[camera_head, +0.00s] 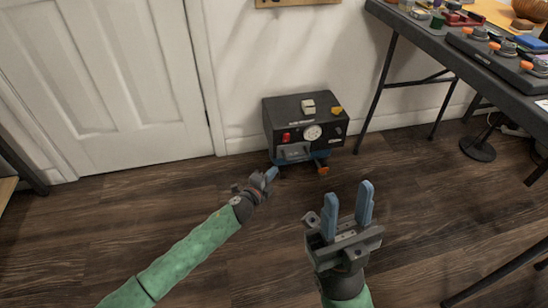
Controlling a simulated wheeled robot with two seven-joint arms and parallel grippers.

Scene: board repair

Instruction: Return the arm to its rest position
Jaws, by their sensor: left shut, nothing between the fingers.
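My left arm, in a green sleeve, reaches in from the bottom left of the head view. My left gripper (271,174) is shut and empty, its blue fingers seen close together. In the picture it is just below the lower left of a black control box (283,118); I cannot tell how far apart they are. My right gripper (348,192) points up the picture from the bottom centre. Its two blue fingers are apart, with nothing between them.
The box has a round gauge, a red switch and an orange knob low in front. A dark table (428,30) with small parts stands at the right, its thin legs on the wooden floor (150,225). A white door (110,80) is at the left.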

